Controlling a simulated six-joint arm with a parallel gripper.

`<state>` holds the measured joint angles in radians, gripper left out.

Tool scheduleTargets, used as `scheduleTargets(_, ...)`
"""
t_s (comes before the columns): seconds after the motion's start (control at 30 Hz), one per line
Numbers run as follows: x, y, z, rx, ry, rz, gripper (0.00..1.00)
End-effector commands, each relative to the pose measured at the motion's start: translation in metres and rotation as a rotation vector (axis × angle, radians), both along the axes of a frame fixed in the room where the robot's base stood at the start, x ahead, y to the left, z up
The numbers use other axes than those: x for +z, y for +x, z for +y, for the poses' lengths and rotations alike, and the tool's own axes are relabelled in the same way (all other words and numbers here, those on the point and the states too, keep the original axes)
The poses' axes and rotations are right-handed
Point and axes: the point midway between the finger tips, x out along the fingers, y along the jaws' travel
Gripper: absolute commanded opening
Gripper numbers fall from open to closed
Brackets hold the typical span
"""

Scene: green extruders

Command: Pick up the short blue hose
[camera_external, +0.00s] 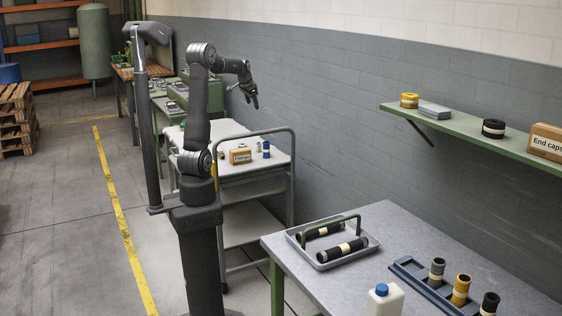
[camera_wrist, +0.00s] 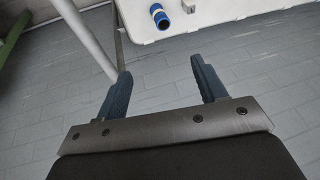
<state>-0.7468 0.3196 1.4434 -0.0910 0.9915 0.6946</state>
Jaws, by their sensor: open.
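The short blue hose (camera_external: 266,149) stands upright near the right edge of the cart's top in the external view.
The cart (camera_external: 230,168) has a raised tubular handle (camera_external: 291,160) close to the hose. A cardboard box (camera_external: 240,156) and a small grey piece (camera_external: 259,147) stand left of the hose. A grey table (camera_external: 400,235) holds a tray (camera_external: 372,243) with dark hoses. The wall shelf (camera_external: 470,130) is at right.

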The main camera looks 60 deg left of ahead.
Motion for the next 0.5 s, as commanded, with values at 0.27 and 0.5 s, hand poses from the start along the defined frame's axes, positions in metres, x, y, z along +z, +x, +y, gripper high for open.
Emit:
scheduleTargets(0.27, -0.064, 0.032, 0.014, 0.367, -0.068, -0.021, 0.65)
scheduleTargets(0.5, -0.118, 0.060, 0.021, 0.684, -0.114, -0.081, 0.65)
